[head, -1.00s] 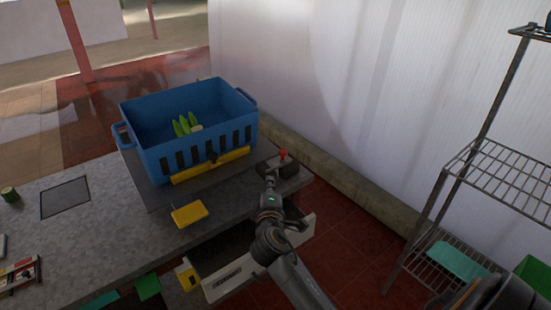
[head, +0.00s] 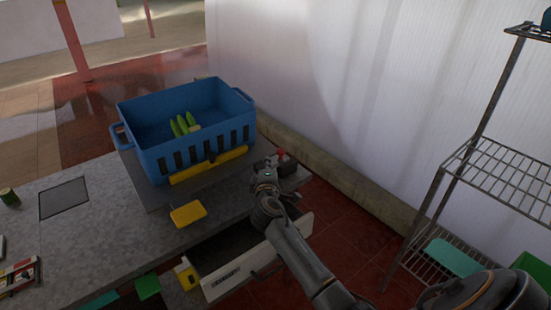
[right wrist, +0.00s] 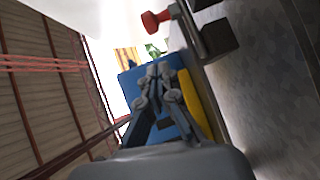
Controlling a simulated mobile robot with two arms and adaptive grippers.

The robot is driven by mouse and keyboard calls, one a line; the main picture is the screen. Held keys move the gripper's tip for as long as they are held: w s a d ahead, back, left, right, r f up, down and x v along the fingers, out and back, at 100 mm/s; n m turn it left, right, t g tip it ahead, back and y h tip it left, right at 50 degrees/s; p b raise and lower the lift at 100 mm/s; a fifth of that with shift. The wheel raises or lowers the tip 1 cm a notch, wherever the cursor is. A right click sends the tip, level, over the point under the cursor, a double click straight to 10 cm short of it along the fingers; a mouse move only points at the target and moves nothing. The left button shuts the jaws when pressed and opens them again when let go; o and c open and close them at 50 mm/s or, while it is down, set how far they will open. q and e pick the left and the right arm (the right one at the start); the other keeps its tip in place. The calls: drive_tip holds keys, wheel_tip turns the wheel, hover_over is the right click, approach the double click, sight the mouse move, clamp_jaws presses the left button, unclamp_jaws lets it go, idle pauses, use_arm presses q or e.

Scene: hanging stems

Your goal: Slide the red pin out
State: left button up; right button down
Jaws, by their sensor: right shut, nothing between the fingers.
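The red pin (head: 281,153) shows as a small red head on a dark block (head: 288,169) at the table's right corner. In the right wrist view the pin's red head (right wrist: 155,20) is at the top, beside a grey metal piece (right wrist: 188,28) on the dark block (right wrist: 218,37). My right gripper (head: 265,162) is just left of the block in the head view. In the right wrist view its fingers (right wrist: 158,72) are together and empty, apart from the red head. The pin's shaft is hard to make out. My left gripper is out of view.
A blue crate (head: 150,135) holding several green items stands on the table (head: 100,222), with a yellow bar along its front. A yellow block (head: 187,215) lies near the front edge. An open drawer (head: 240,272) juts out below. A wire shelf (head: 505,175) stands at the right.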

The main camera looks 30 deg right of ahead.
drive_tip(key=shift+w+d+f+p, duration=0.1)
drive_tip(key=shift+w+d, duration=0.15)
drive_tip(key=shift+d, duration=0.45)
drive_tip(key=shift+w+d+f+p, duration=0.15)
drive_tip(key=shift+w+d, duration=0.1)
drive_tip(key=shift+d, duration=0.45)
drive_tip(key=shift+w+d+f+p, duration=0.1)
drive_tip(key=shift+w+d, duration=0.15)
drive_tip(key=shift+d, duration=0.45)
drive_tip(key=d, duration=0.4)
drive_tip(key=shift+w+d+r, duration=0.15)
drive_tip(key=shift+d, duration=0.15)
